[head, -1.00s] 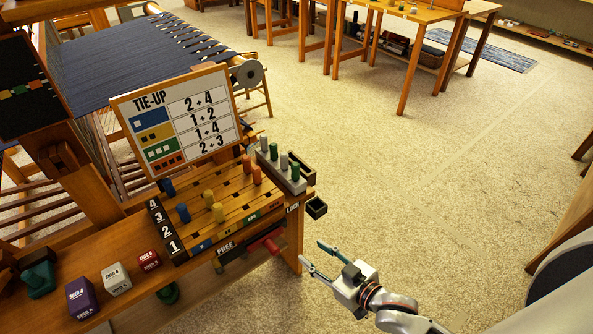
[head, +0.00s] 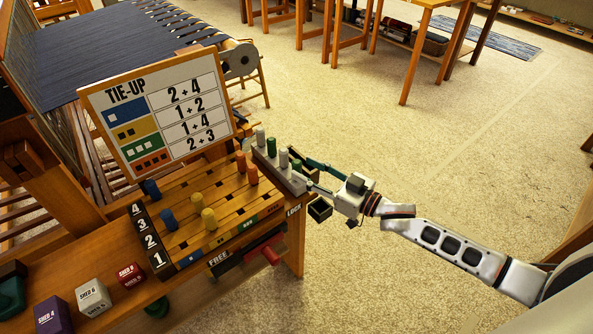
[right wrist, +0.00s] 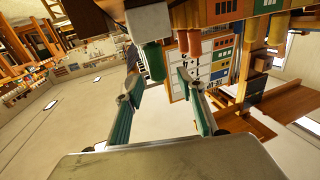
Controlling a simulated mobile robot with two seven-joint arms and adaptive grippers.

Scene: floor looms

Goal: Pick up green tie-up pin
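A grey rack (head: 268,166) at the right end of the tie-up board holds two green pins, a farther one (head: 271,147) and a nearer one (head: 296,165), alternating with light grey pins (head: 260,137). My right gripper (head: 309,173) is open beside the nearer green pin, its fingers pointing left toward the rack's near end. In the right wrist view, a green pin (right wrist: 153,62) hangs down in the tilted picture, just beyond the gap between the open fingertips (right wrist: 157,86). Nothing shows gripped. My left gripper is not in view.
The slotted board (head: 222,212) carries blue (head: 168,221), yellow (head: 208,219) and orange (head: 252,173) pins. A TIE-UP chart (head: 160,108) stands behind it. Shed cubes (head: 93,297) sit at lower left. Floor to the right is clear.

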